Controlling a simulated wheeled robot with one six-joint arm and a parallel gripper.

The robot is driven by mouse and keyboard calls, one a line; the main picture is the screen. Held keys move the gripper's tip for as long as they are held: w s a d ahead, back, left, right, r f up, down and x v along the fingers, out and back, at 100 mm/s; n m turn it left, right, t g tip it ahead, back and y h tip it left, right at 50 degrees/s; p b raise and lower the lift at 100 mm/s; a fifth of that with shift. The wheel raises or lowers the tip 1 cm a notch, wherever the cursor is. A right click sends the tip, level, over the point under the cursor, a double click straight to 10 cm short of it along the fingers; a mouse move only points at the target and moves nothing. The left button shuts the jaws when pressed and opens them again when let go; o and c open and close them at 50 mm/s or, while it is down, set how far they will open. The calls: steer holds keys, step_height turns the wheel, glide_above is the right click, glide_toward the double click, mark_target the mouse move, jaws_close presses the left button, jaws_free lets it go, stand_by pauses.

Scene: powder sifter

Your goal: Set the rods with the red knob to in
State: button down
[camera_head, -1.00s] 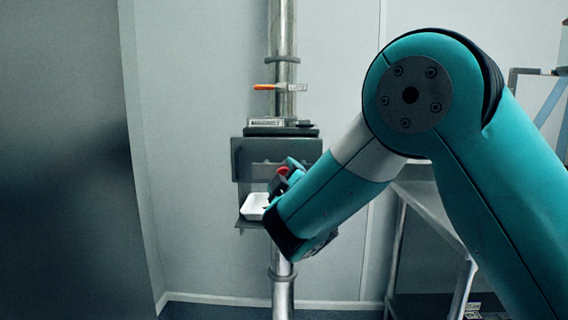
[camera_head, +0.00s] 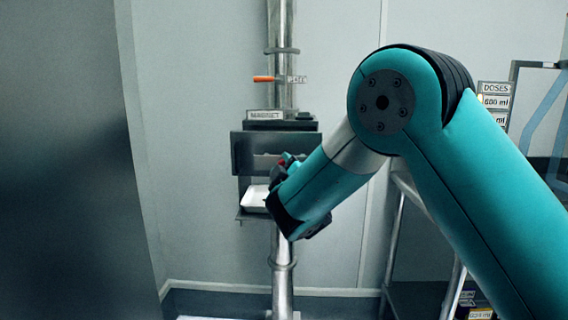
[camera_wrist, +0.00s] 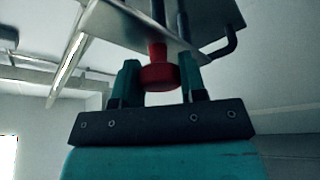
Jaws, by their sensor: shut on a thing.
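The red knob (camera_wrist: 160,76) sits between the two fingers of my gripper (camera_wrist: 160,84) in the wrist view, and the gripper is shut on it. Behind the knob a rod runs to a grey metal plate (camera_wrist: 130,27). In the head view my gripper (camera_head: 284,165) is at the right part of the dark grey magnet housing (camera_head: 243,152) on the vertical pipe. Only a little red of the knob (camera_head: 282,162) shows there; my arm hides most of it. How far the rods reach into the housing is hidden.
A white tray (camera_head: 254,198) sits on a small shelf under the housing. An orange-handled lever (camera_head: 264,79) is on the pipe (camera_head: 282,30) above. A metal rack (camera_head: 392,245) with a doses sign (camera_head: 495,88) stands at the right. A dark panel fills the left.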

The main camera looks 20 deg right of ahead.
steer(key=w+p, duration=0.1)
steer(key=w, duration=0.1)
steer(key=w+d+p, duration=0.1)
steer(key=w+p, duration=0.2)
steer(key=p, duration=0.1)
steer(key=shift+w+d+r, duration=0.3)
steer(key=shift+w+d, duration=0.1)
steer(key=shift+w+f, duration=0.25)
steer(key=shift+w, duration=0.1)
steer(key=c, duration=0.7)
jaws_free()
steer(key=shift+s+f, duration=0.25)
steer(key=shift+b+v, duration=6.9)
steer(key=shift+v, duration=1.55)
steer(key=shift+r, duration=0.15)
